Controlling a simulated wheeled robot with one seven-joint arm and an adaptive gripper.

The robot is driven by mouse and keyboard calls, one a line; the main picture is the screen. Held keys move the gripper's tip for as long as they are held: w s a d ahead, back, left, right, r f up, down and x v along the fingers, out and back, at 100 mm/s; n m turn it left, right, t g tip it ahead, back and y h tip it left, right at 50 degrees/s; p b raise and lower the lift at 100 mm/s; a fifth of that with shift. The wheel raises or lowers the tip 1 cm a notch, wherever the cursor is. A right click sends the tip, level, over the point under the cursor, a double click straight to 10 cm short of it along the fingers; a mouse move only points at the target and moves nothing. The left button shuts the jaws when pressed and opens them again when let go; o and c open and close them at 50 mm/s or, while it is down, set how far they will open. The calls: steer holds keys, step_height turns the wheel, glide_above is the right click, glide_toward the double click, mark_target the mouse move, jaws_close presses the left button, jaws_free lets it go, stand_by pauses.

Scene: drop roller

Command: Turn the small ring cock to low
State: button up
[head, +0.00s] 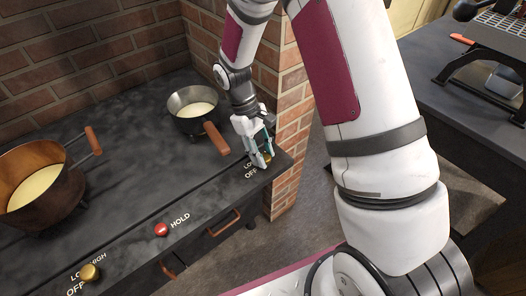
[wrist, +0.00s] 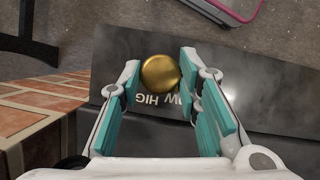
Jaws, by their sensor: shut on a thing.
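The small ring cock is a round brass knob (wrist: 160,73) at the right end of the dark stove top, by printed LOW, HIGH and OFF marks. In the wrist view it sits between the tips of my gripper (wrist: 160,68), which is shut on it. In the head view my gripper (head: 260,158) reaches down over the knob and hides most of it. The knob's exact setting cannot be told. The small pan (head: 189,124), with pale yellow liquid in it, stands just left of my gripper, its wooden handle close to the fingers.
A large copper pot (head: 40,215) stands at the left. A second brass knob (head: 90,272) and a red HOLD button (head: 161,230) lie along the front edge. Brick walls (head: 130,45) stand behind. A dark counter (head: 460,125) is at the right.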

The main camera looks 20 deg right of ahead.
steer(key=shift+m+y, duration=0.5)
steer(key=shift+m, duration=0.8)
steer(key=o, duration=1.1)
steer(key=v, duration=1.2)
steer(key=shift+w+d, duration=0.1)
steer(key=shift+w, duration=0.15)
